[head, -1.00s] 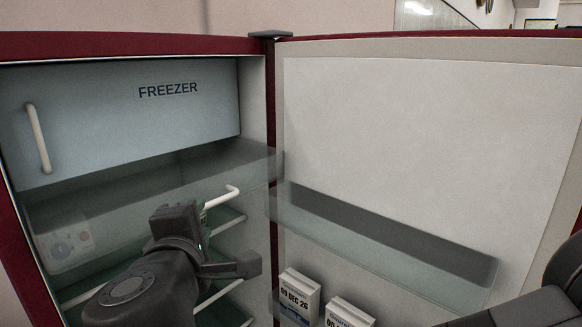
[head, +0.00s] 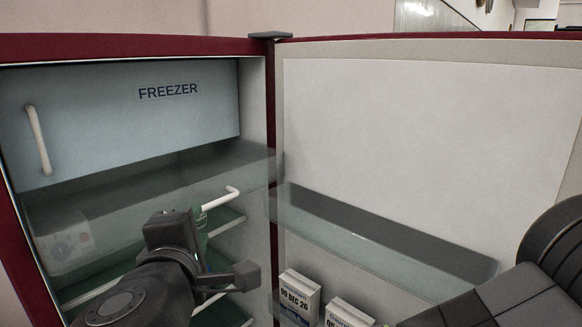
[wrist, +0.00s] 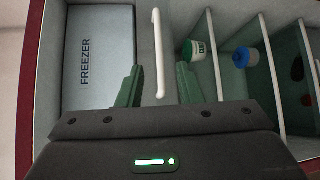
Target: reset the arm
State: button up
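My gripper (head: 208,250) is in front of the open fridge, below the freezer compartment, at the lower left of the head view. In the wrist view its two green fingers (wrist: 159,82) stand apart, with nothing gripped. A white bar handle (wrist: 158,45) shows in the gap between them; I cannot tell how far beyond the fingertips it lies. The same white bar (head: 222,198) shows just above my gripper in the head view. My wrist hides part of the lower shelves.
The freezer door (head: 110,125) is shut. Glass shelves (head: 150,180) lie below it. The open fridge door (head: 430,130) stands at right with a shelf and dated cartons (head: 299,298). The wrist view shows a green-lidded tub (wrist: 194,50) and a blue-lidded tub (wrist: 246,57).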

jog(key=shift+s, duration=1.8)
send_near(208, 209)
jog(key=shift+w, duration=1.45)
jog(key=shift+w+a+f+b, duration=0.1)
jog(key=shift+w+f+b, duration=0.15)
jog(key=shift+w, duration=0.7)
jog(key=shift+w+a+f+b, duration=0.1)
jog(key=shift+w+b, duration=0.2)
jog(key=shift+w, duration=0.6)
jog(key=shift+w+f+b, duration=0.2)
jog(key=shift+w+b, duration=0.1)
jog(key=shift+w, duration=0.65)
jog(key=shift+w+a+f+b, duration=0.15)
jog(key=shift+w+b, duration=0.15)
jog(key=shift+w, duration=1)
jog(key=shift+a, duration=0.1)
jog(key=shift+w, duration=0.1)
